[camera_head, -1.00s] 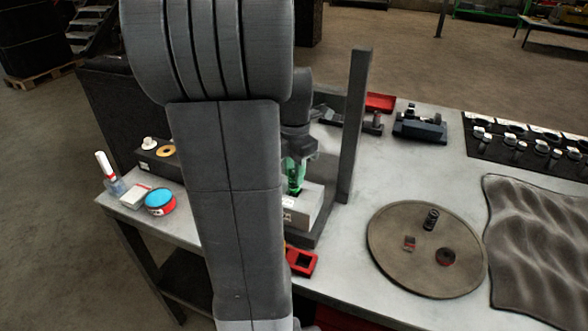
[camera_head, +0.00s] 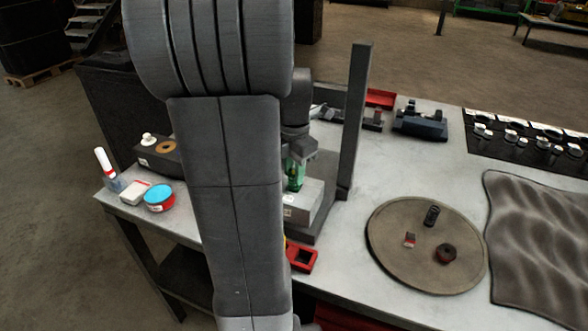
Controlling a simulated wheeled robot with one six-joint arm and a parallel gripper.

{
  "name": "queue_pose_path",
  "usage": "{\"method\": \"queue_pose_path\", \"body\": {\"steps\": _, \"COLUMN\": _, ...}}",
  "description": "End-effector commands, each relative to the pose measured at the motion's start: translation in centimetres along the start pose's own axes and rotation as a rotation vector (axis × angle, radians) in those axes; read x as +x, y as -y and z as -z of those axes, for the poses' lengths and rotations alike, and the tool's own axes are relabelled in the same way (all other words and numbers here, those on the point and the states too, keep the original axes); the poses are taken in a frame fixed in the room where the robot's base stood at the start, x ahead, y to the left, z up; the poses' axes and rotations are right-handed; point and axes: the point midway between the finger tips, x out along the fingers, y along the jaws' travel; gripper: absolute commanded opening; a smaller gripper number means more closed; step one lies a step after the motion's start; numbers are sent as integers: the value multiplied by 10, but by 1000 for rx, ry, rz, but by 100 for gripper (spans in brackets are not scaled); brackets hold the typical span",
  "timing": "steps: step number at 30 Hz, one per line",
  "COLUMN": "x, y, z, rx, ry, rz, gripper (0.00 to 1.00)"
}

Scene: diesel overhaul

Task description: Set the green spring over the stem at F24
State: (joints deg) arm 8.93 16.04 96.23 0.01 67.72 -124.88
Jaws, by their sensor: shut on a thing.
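My gripper (camera_head: 298,160) is partly hidden behind my own arm, left of the grey upright post. It is shut on the green spring (camera_head: 295,176), which shows as a green patch below the fingers. The spring is at the top of a light grey block (camera_head: 303,203) with a small label on its front. I cannot tell whether the spring is around a stem or only above the block. The stem at F24 is not discernible.
A grey upright post (camera_head: 356,120) stands close right of the gripper. A round tray (camera_head: 395,265) with several small parts lies to the right, beside a wavy dark mat (camera_head: 540,240). A red holder (camera_head: 301,259) is in front of the block. A blue-lidded tin (camera_head: 159,197) stands left.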

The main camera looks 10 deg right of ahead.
Motion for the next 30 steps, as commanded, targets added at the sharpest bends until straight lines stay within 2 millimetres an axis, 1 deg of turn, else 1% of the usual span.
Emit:
{"method": "queue_pose_path", "body": {"steps": 10, "x": 10, "y": 0, "z": 0, "rx": 0, "ry": 0, "rz": 1, "gripper": 3}}
{"method": "queue_pose_path", "body": {"steps": 20, "x": 11, "y": 0, "z": 0, "rx": 0, "ry": 0, "rz": 0, "gripper": 3}}
{"method": "queue_pose_path", "body": {"steps": 21, "x": 11, "y": 0, "z": 0, "rx": 0, "ry": 0, "rz": 0, "gripper": 34}}
{"method": "queue_pose_path", "body": {"steps": 24, "x": 11, "y": 0, "z": 0, "rx": 0, "ry": 0, "rz": 0, "gripper": 51}}
{"method": "queue_pose_path", "body": {"steps": 30, "x": 11, "y": 0, "z": 0, "rx": 0, "ry": 0, "rz": 0, "gripper": 51}}
